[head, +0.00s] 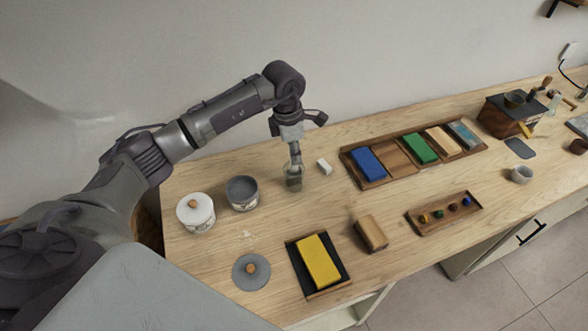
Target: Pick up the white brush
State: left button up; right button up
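My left gripper (295,155) points straight down over a small glass jar (293,181) near the back of the wooden counter. Its fingertips are at or just above the jar's mouth. The fingers look close together, but they are too small to tell whether they hold anything. I cannot make out a white brush clearly; the gripper and the jar's glass may hide it. A small white block (324,166) lies just right of the jar, apart from it. My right gripper is not in view.
A grey open tin (242,193) and a white lidded tin (196,212) stand left of the jar. A wooden tray (398,157) with coloured blocks is on the right. A yellow block (318,262) lies on a dark tray in front. Bare counter lies in front of the jar.

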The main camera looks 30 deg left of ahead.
pick_arm(q)
grip_shut()
jog(key=shift+r, duration=0.1)
jog(key=shift+w+r, duration=0.1)
jog(key=shift+r, duration=0.2)
notch_tip(320, 180, up, 8)
jog(key=b, duration=0.3)
jog(key=shift+r, duration=0.65)
